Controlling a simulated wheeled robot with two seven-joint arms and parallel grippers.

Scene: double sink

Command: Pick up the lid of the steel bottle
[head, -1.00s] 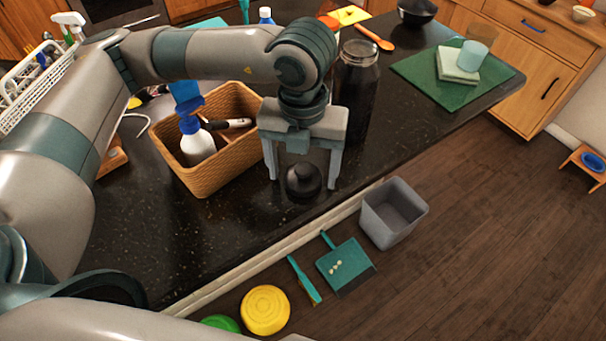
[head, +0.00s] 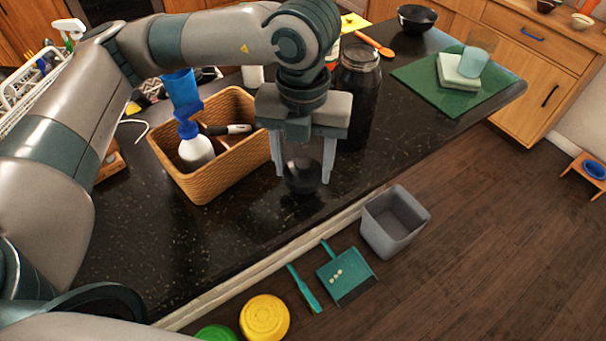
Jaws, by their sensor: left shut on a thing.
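The lid (head: 302,178) is a small dark, rounded piece at the counter's front edge, between the basket and the bottle. My left gripper (head: 304,174) points down over it, with its two fingers closed in on the lid's sides. Whether the lid still touches the counter I cannot tell. The bottle (head: 358,90) is tall and dark with a lighter rim; it stands upright just behind and right of my left gripper, without a lid on top. My right gripper is not in view.
A wicker basket (head: 214,183) with a spray bottle stands close on the left. A green mat (head: 415,72) with a sponge and cup lies at the right. On the floor are a grey bin (head: 395,220), a dustpan (head: 345,275) and a yellow container (head: 264,317).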

